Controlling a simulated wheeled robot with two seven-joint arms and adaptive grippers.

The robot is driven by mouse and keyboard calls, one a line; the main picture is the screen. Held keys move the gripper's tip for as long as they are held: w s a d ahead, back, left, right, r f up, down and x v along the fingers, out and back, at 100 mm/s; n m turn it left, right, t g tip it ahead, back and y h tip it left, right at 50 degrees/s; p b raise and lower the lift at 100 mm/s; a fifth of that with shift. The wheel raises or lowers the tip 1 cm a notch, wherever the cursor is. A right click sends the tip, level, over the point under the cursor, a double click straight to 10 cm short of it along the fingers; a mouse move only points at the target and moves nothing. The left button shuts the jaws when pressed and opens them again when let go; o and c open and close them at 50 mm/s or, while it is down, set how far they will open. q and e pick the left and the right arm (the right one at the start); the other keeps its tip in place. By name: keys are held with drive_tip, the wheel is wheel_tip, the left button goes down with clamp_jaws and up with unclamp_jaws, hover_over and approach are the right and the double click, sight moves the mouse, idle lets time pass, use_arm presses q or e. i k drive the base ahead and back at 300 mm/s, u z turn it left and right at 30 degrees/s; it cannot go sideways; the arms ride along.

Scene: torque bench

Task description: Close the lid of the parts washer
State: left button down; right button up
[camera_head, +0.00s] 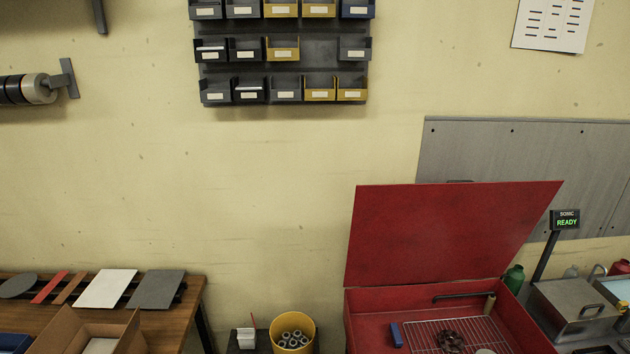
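The parts washer (360,312) is a red tub at the lower right, cut off by the bottom edge of the head view. Its red lid (450,232) stands open, raised at the back and tilted up against the wall side. Inside the tub are a wire rack (425,333), a dark round part (450,341), a blue block (396,334) and a dark spout or bar with a tan end. Neither of my grippers shows in the head view.
A wooden bench (185,312) with flat samples and an open cardboard box (70,325) is at the lower left. A yellow bucket (274,330) stands left of the washer. A metal unit (575,310) and a READY display (566,219) stand close on its right.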

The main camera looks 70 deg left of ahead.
sight(452, 230)
drive_tip(key=u, duration=0.95)
drive_tip(key=i, duration=0.45)
